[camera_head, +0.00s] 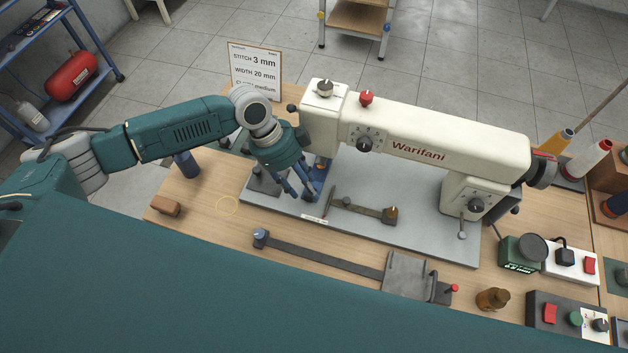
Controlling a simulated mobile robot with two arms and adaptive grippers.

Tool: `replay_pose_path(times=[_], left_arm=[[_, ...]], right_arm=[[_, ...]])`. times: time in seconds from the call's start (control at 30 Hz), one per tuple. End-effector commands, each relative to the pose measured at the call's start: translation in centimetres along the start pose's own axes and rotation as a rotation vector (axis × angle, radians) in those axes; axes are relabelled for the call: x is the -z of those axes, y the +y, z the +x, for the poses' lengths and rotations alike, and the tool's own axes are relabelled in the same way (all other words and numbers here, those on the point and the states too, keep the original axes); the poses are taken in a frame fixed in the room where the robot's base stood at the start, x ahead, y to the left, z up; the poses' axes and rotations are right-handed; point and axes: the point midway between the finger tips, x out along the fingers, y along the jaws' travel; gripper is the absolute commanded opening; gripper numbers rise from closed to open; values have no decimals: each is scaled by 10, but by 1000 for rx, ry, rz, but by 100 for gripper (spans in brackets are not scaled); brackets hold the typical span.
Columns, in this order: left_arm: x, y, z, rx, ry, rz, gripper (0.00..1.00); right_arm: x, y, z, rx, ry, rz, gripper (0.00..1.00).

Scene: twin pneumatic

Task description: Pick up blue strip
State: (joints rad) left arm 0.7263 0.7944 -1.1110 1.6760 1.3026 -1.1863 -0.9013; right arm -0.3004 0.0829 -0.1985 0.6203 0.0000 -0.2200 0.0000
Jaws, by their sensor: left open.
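My left gripper (309,192) points down at the sewing machine's grey bed (370,172), below the left end of the cream machine head. Its fingers are open. My right gripper is out of view.
The cream machine arm (430,146) stands over the bed, close to my left wrist. A gauge bar (362,210) lies on the bed. A long dark rail (325,254) lies in front. A wooden block (166,208) sits left; switch boxes (572,262) stand right.

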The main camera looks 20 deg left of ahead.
Motion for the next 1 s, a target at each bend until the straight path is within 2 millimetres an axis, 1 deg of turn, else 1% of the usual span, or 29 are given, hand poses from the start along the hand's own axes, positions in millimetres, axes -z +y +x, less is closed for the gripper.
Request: replay_pose_path(times=[0.03, 0.17, 0.4, 0.47, 0.5, 0.57, 0.6, 0.63, 1.0], left_arm=[[1, 1, 6, -2, 0, -1, 42], [1, 0, 18, -1, 1, 0, 42], [0, 0, 21, 0, 0, 0, 42], [0, 0, 21, 0, 0, 0, 32], [0, 0, 21, 0, 0, 0, 24], [0, 0, 21, 0, 0, 0, 12], [0, 0, 21, 0, 0, 0, 4], [0, 0, 21, 1, 0, 0, 3], [1, 0, 19, 1, 0, 0, 2]], right_arm=[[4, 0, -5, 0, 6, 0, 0], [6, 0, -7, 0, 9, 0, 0], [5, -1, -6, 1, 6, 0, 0], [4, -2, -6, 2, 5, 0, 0], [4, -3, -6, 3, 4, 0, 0], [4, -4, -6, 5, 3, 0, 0], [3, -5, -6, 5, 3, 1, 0], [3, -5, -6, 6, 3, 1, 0], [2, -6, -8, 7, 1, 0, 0]])
